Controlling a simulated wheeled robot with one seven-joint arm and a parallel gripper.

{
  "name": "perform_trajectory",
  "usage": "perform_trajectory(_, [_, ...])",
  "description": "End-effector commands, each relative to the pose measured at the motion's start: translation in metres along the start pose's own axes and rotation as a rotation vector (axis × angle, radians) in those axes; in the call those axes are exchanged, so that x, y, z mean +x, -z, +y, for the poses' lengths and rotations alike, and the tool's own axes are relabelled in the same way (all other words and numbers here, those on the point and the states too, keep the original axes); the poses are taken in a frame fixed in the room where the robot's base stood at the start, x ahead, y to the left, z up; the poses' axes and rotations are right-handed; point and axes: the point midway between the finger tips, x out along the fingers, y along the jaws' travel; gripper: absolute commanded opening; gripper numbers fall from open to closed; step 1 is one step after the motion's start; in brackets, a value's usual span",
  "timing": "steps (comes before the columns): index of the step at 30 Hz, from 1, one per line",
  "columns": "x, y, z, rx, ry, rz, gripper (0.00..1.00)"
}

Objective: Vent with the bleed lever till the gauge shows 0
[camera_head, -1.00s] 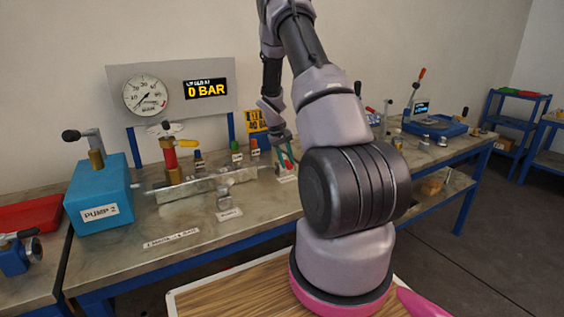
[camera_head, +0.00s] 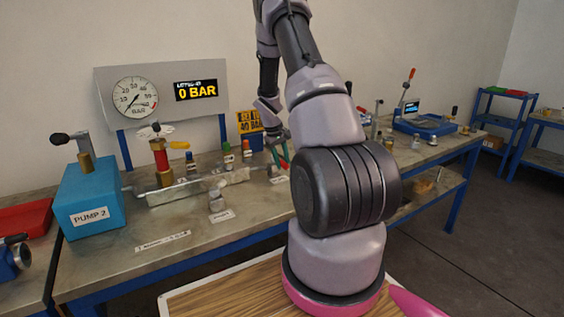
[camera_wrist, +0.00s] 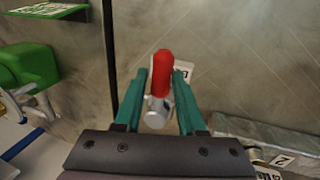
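A red-handled lever on a silver stem (camera_wrist: 162,72) stands between the teal fingers of my gripper (camera_wrist: 160,80) in the wrist view. The fingers stand on both sides of the red handle, with a narrow gap beside it, so the gripper looks open around it. In the head view my gripper (camera_head: 279,156) is at the bench's back right, largely hidden by my arm.
A blue PUMP 2 box (camera_head: 90,198) stands left on the bench (camera_head: 200,240). A silver manifold (camera_head: 195,186) with a red column and yellow lever (camera_head: 162,152) lies between it and my gripper. The bench front is mostly clear.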

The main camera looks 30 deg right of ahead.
Motion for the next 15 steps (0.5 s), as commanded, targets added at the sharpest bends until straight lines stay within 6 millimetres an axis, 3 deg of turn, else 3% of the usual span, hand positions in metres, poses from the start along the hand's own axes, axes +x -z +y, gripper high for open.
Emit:
perform_trajectory(11, [-0.001, -0.001, -0.001, 0.004, 0.001, -0.002, 0.61])
perform_trajectory(15, [-0.013, 0.000, 0.000, 0.004, 0.001, -0.001, 0.61])
